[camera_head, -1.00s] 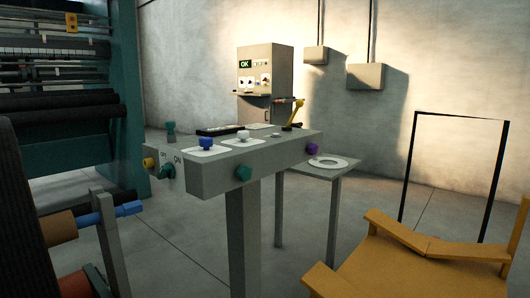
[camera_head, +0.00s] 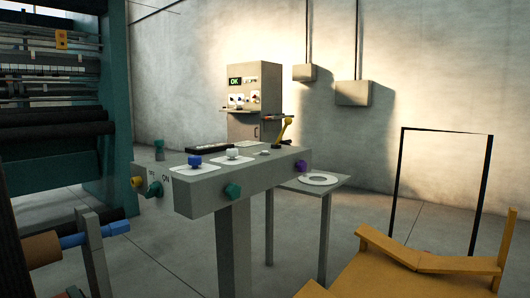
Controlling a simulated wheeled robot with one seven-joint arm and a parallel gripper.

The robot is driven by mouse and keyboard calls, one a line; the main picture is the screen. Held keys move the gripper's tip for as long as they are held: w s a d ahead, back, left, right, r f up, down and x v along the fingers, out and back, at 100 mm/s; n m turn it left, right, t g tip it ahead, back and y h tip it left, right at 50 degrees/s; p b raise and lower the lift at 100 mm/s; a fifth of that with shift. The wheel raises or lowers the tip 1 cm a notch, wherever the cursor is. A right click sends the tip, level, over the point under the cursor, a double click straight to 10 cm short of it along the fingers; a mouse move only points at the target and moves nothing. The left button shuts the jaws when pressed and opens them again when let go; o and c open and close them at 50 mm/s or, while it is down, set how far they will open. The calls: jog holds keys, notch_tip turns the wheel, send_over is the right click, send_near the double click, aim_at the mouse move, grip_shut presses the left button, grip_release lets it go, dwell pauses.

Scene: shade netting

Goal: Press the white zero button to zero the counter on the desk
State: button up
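A grey desk-like console (camera_head: 235,186) on a post stands in the middle of the view. On its top, a white button (camera_head: 232,153) sits on a pale plate, with a blue button (camera_head: 194,161) on another plate to its left. A smaller pale disc (camera_head: 264,152) lies further right. A dark flat strip (camera_head: 210,145) lies behind the buttons; I cannot tell if it is the counter, and no digits or labels on the top are readable. My gripper is not in view.
Teal machinery (camera_head: 118,110) is at left, an orange-yellow structure (camera_head: 415,262) at lower right. A control cabinet (camera_head: 255,82) stands behind.

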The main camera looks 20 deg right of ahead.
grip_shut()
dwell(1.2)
